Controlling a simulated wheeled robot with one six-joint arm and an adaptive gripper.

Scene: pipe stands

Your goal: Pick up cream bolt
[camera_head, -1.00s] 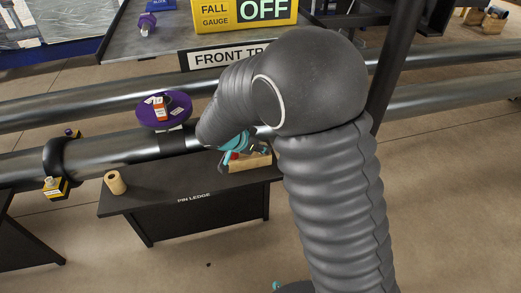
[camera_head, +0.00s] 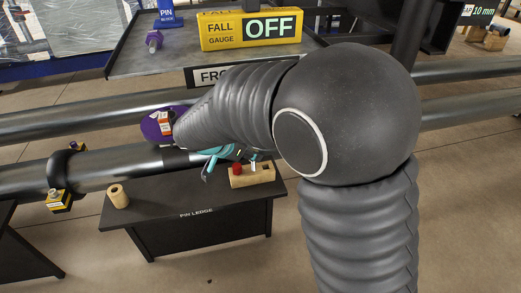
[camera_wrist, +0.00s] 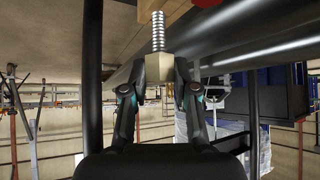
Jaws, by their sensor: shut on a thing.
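My gripper (camera_wrist: 160,70) is shut on the cream bolt (camera_wrist: 158,62) in the wrist view. Its fingertips sit on both sides of the cream head, and the bare threaded metal shank points to the top of the picture. The shank's far end lies near a wooden block; I cannot tell whether they touch. In the head view my teal gripper (camera_head: 214,155) is beside the wooden block (camera_head: 255,179) on the pin ledge, and my arm hides most of it. The bolt cannot be made out there.
The block carries a red piece (camera_head: 237,169) and a metal pin. A tan roll (camera_head: 118,196) stands on the pin ledge (camera_head: 170,215). Large pipes (camera_head: 110,168) run behind. A purple wheel (camera_head: 155,124) sits on the pipe, partly hidden by my arm. A yellow gauge sign (camera_head: 222,30) stands behind.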

